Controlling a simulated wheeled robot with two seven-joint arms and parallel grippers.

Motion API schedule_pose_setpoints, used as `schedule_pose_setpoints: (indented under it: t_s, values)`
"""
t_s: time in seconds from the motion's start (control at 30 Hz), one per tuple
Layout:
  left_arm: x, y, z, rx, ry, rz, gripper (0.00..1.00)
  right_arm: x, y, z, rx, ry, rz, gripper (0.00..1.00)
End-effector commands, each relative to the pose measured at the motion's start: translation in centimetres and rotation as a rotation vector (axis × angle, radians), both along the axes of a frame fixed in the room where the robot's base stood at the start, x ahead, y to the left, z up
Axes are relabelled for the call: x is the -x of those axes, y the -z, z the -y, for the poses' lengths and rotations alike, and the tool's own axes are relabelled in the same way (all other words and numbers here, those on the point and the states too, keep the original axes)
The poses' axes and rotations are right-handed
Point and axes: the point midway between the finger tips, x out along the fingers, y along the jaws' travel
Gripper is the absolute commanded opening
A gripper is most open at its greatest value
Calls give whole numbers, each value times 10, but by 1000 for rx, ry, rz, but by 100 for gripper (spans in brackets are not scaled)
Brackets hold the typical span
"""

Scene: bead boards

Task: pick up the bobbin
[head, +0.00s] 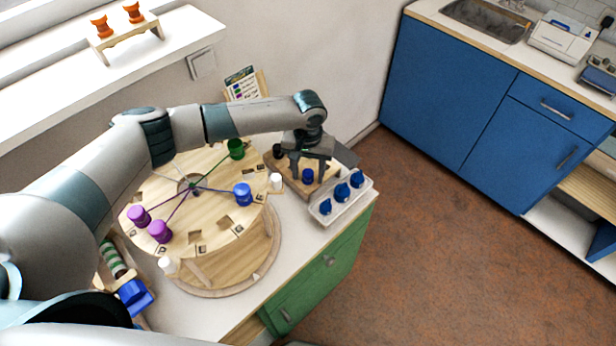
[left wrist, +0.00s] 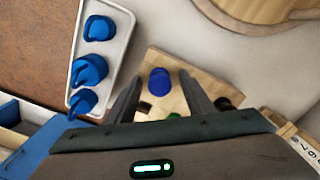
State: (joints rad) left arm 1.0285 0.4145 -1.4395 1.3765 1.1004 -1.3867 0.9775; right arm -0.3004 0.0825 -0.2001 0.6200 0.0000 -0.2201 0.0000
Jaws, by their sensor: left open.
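A blue bobbin (head: 308,176) stands on a small wooden board (head: 290,179) at the right of the counter. My left gripper (head: 308,170) is open and points down over this bobbin, one finger on each side of it. In the left wrist view the blue bobbin (left wrist: 159,82) shows between the two spread fingers, and I see no contact. A dark bobbin (head: 278,151) stands on the same board; part of the board is hidden by the gripper. A green piece (left wrist: 173,115) peeks out near the gripper body in the wrist view. My right gripper is not in view.
A white tray (head: 322,216) with three blue pieces lies right beside the board. A round wooden bead board (head: 215,205) with purple, blue and green bobbins and cords stands to the left. A white piece (head: 276,181) stands close by. The counter's edge is near the tray.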

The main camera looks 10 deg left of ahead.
Motion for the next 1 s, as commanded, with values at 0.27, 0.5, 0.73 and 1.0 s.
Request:
schedule_pose_setpoints:
  t_s: [0.27,0.5,0.73,1.0]
  values:
    - [0,0,0,0,0,0,26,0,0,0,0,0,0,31]
    - [0,-1,0,0,0,0,3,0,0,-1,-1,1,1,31]
    - [-1,-2,0,1,0,1,3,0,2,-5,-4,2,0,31]
    - [-1,-25,1,3,1,3,3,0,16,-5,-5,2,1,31]
